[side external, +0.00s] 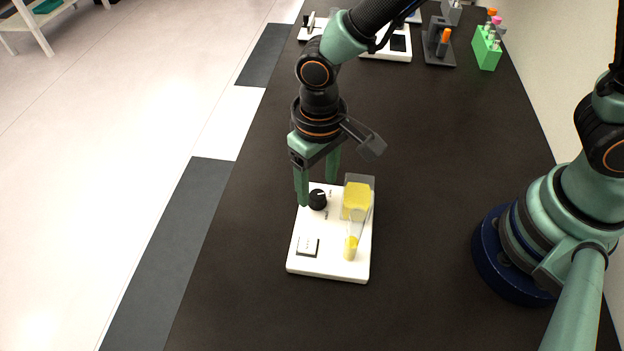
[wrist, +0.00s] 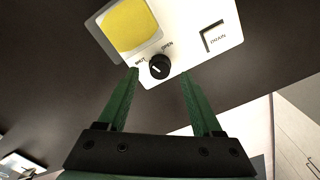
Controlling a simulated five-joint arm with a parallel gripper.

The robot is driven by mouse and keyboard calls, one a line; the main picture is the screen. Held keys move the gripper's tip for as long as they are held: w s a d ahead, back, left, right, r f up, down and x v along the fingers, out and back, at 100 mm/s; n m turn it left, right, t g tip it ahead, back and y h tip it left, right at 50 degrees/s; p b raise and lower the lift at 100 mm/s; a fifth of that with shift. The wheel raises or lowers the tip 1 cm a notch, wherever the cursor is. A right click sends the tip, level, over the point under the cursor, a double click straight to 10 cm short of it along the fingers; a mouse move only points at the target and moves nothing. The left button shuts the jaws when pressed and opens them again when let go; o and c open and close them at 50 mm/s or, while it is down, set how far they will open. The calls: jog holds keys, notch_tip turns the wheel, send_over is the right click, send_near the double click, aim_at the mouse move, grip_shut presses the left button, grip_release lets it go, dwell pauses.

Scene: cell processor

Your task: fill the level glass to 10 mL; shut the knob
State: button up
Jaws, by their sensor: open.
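The white processor base (side external: 329,271) lies on the dark bench. Its black knob (side external: 317,199) shows in the wrist view (wrist: 160,67), beside the words SHUT and OPEN. A white mark is on the knob; its exact setting is hard to tell. The yellow tank (side external: 357,201) stands beside the knob. The level glass (side external: 351,248) is upright in front of the tank, with yellow liquid in its lower part; its graduations are too small to read. My gripper (side external: 316,192) is open, with its fingers pointing down on either side of the knob, seemingly apart from it.
A square drain button (side external: 308,246) sits on the base's front left and shows in the wrist view (wrist: 214,38). A green rack (side external: 487,50), a dark stand (side external: 438,55) and another white device (side external: 388,53) stand at the back. The bench around the base is clear.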

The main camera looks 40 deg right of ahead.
aim_at(317, 194)
jog(key=shift+f, duration=1.25)
grip_shut()
jog(key=shift+n, duration=2.5)
grip_release()
notch_tip(317, 194, up, 12)
